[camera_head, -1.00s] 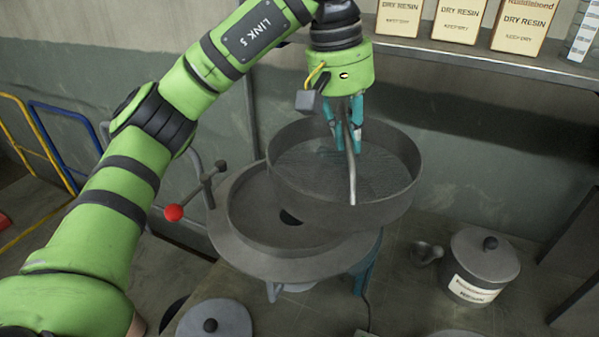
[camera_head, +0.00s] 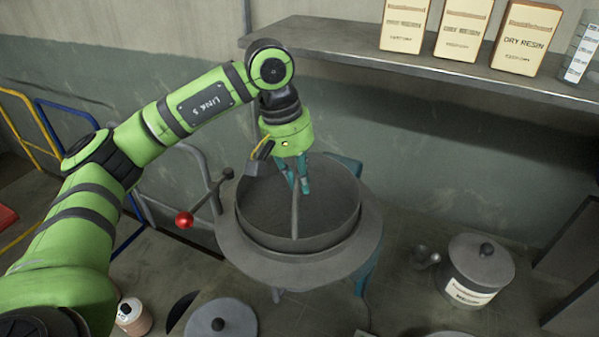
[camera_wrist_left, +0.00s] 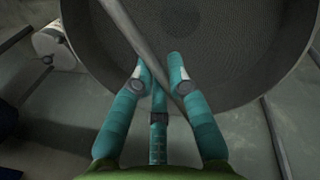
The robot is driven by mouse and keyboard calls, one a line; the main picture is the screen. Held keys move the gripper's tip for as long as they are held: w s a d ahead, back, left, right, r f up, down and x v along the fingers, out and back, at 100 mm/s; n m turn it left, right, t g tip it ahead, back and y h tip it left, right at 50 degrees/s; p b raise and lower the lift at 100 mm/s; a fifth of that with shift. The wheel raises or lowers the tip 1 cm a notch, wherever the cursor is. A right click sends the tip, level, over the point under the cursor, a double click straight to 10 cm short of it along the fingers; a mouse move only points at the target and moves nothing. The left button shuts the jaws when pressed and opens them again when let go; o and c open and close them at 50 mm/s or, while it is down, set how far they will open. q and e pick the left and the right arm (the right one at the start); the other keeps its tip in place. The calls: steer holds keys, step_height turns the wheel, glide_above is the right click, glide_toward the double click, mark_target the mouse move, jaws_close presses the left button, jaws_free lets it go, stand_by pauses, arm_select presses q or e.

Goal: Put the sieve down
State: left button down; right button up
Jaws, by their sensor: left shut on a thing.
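The sieve (camera_head: 262,216) is a round dark grey pan with a bar handle (camera_head: 295,212) across its middle. In the head view it sits level over the round machine base (camera_head: 352,258), within the base's wide rim; whether it bears fully on the base I cannot tell. My left gripper (camera_head: 301,190) is shut on the sieve's bar from above. In the left wrist view the teal fingers (camera_wrist_left: 160,78) close around the bar (camera_wrist_left: 136,38), and the mesh (camera_wrist_left: 215,45) shows beyond. My right gripper is not in view.
A lever with a red ball (camera_head: 184,220) sticks out left of the base. A lidded pot (camera_head: 478,270) stands at right, and another lid (camera_head: 220,322) lies in front. A shelf (camera_head: 400,68) with resin boxes (camera_head: 463,30) runs behind, above the sieve.

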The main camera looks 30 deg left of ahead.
arm_select(q)
steer(key=shift+d, duration=0.1)
steer(key=c, duration=1.2)
jaws_free()
steer(key=shift+r, duration=0.35)
steer(key=shift+b+v, duration=0.55)
steer(key=shift+v, duration=5.2)
